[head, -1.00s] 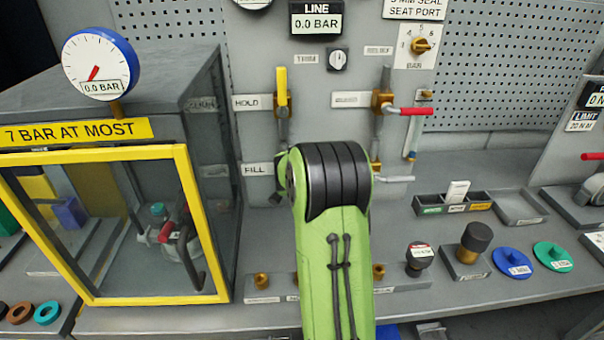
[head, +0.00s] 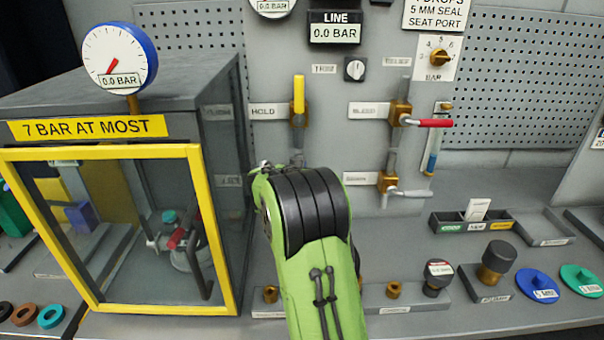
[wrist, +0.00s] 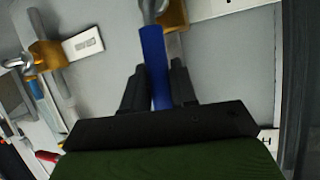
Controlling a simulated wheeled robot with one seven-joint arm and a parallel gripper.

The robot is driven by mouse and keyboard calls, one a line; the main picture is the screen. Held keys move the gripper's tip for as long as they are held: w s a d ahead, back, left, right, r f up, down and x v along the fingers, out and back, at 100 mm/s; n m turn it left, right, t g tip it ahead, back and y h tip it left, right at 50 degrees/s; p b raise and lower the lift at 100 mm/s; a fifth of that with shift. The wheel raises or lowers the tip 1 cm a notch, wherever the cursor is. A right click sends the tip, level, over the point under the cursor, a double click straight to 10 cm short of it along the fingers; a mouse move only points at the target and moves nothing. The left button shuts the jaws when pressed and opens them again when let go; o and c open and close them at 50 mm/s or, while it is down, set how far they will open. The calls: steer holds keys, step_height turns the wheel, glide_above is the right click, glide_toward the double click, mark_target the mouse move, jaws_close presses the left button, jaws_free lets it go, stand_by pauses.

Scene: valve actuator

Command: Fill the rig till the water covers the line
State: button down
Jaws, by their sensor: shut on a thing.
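In the wrist view my gripper (wrist: 157,88) is shut on a blue valve lever (wrist: 153,50), which runs between its dark fingers from a brass valve body (wrist: 174,14). In the head view my green and black arm hides this lever and my fingertips. The rig's narrow sight tube (head: 433,150) stands right of the red-handled bleed valve (head: 400,113). Blue water shows in the tube's lower part. I cannot make out the line on the tube. The line gauge (head: 334,27) reads 0.0 BAR.
The yellow-handled hold valve (head: 298,100) points up above my arm. A lower valve (head: 388,182) has a pale lever pointing right. A yellow-framed glass cabinet (head: 205,230) stands close on the left. Brass fittings, a dark knob (head: 437,277) and coloured discs sit along the bench front.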

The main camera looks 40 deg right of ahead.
steer(key=c, duration=1)
jaws_free()
steer(key=b+v, duration=0.1)
steer(key=v, duration=1.4)
steer(key=shift+s+a, duration=0.25)
